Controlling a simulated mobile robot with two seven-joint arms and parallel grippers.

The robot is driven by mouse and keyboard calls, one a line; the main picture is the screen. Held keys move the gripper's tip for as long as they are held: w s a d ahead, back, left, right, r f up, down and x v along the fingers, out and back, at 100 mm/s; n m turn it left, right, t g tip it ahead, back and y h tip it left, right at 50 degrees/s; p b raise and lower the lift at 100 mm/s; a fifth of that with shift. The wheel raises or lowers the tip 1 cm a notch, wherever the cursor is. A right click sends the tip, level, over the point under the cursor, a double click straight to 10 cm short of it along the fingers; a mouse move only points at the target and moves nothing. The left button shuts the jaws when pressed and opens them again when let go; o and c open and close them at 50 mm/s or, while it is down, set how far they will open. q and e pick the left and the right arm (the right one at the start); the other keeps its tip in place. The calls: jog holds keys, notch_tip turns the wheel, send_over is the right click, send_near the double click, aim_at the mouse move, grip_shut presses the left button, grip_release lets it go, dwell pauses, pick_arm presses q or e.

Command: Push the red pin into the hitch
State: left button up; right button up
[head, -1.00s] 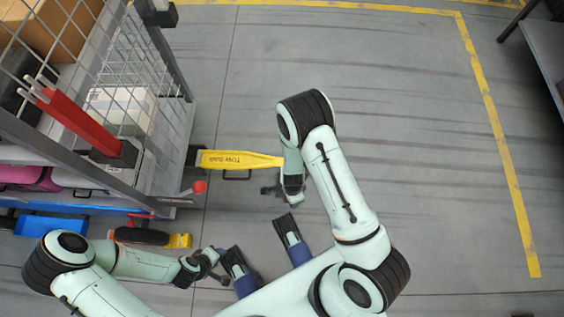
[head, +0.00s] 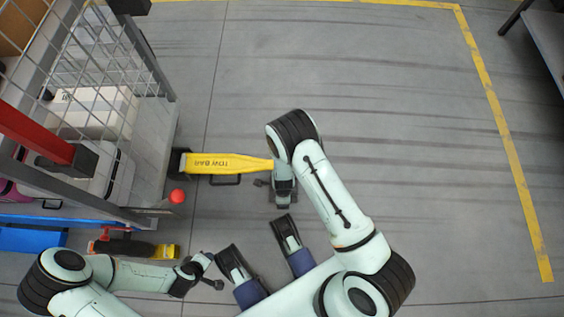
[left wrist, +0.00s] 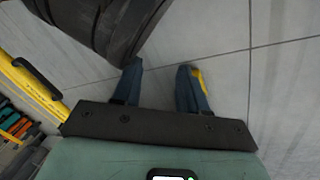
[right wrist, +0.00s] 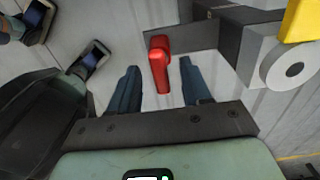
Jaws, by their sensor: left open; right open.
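The red pin shows as a round red knob (head: 177,195) beside the cart's lower corner in the head view. In the right wrist view the red pin (right wrist: 160,62) has a bent red handle beside a dark plate (right wrist: 192,40). It lies between my right fingers as seen there, with no visible grip on it. The yellow tow bar (head: 228,163) runs from the cart toward my right gripper (head: 263,183), which is open near the bar's free end. The right fingers (right wrist: 160,75) are empty. My left gripper (head: 212,271) is open and empty, low in the head view; its fingers (left wrist: 160,80) show clearly.
A wire-mesh cart (head: 150,130) with boxes stands at the left. A table (head: 545,45) stands at the upper right. The floor to the right is clear, with yellow lines (head: 500,130).

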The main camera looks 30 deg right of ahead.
jog(key=shift+f, duration=1)
pick_arm(q)
jog(key=shift+s+a+f+g, duration=0.1)
jog(key=shift+s+f+g, duration=0.2)
jog(key=shift+s+f, duration=0.4)
jog(key=shift+r, duration=0.1)
pick_arm(e)
grip_shut()
pick_arm(q)
jog(key=shift+r, duration=0.15)
pick_arm(e)
jog(key=shift+r, duration=0.2)
pick_arm(q)
jog(key=shift+w+d+p+v, duration=0.1)
jog(key=shift+p+v, duration=0.5)
jog(key=shift+v, duration=0.15)
jog(key=shift+w+d+p+v, duration=0.15)
jog(key=shift+p+v, duration=0.5)
jog(key=shift+v, duration=0.05)
jog(key=shift+w+d+p+v, duration=0.1)
jog(key=shift+p+v, duration=0.5)
jog(key=shift+v, duration=0.15)
pick_arm(e)
jog(key=shift+r, duration=2.75)
pick_arm(q)
jog(key=shift+r, duration=0.1)
